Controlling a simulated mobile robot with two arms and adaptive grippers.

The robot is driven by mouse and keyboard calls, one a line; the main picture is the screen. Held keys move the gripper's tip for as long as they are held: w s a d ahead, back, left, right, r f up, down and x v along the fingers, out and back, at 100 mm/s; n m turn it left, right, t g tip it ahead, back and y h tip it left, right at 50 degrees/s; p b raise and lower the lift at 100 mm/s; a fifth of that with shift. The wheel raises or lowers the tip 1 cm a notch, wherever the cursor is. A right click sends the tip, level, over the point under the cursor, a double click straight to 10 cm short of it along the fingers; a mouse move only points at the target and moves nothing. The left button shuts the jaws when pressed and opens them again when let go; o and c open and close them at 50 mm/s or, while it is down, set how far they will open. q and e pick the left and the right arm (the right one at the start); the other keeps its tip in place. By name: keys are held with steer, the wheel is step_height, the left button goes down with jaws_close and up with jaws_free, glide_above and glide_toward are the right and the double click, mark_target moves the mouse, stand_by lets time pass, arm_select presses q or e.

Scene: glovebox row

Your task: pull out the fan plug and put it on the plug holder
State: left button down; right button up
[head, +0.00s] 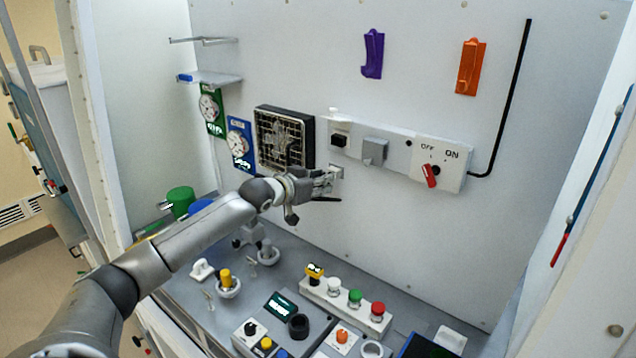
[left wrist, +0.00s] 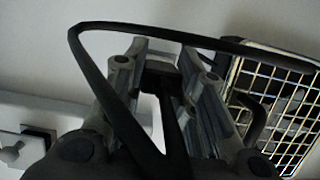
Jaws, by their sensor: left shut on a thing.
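My left gripper (head: 328,178) is in front of the back wall, just right of the fan (head: 284,138) and below the socket strip. In the left wrist view its fingers (left wrist: 158,75) are shut on the black fan plug (left wrist: 160,78). A black cable (left wrist: 125,103) loops from the plug past the fingers towards the fan. A small light-grey piece (head: 337,171), perhaps the plug holder, shows at the fingertips; I cannot tell whether the plug touches it. The strip (head: 397,150) carries a black socket (head: 338,140) and a grey box (head: 373,151). My right gripper is out of view.
A red OFF/ON switch (head: 429,175) sits at the strip's right end, with a black conduit (head: 504,110) beside it. Below, the bench holds a button bar (head: 342,305), control boxes and small bowls. The wall right of the gripper, under the strip, is clear.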

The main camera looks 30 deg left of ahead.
arm_select(q)
steer(key=shift+w+d, duration=0.1)
steer(key=shift+w, duration=0.55)
steer(key=shift+w+r, duration=0.1)
steer(key=shift+r, duration=0.05)
steer(key=c, duration=1.1)
jaws_free()
steer(key=shift+w, duration=0.1)
steer(key=d+v, duration=0.1)
steer(key=v, duration=1.1)
steer(key=shift+a, duration=0.45)
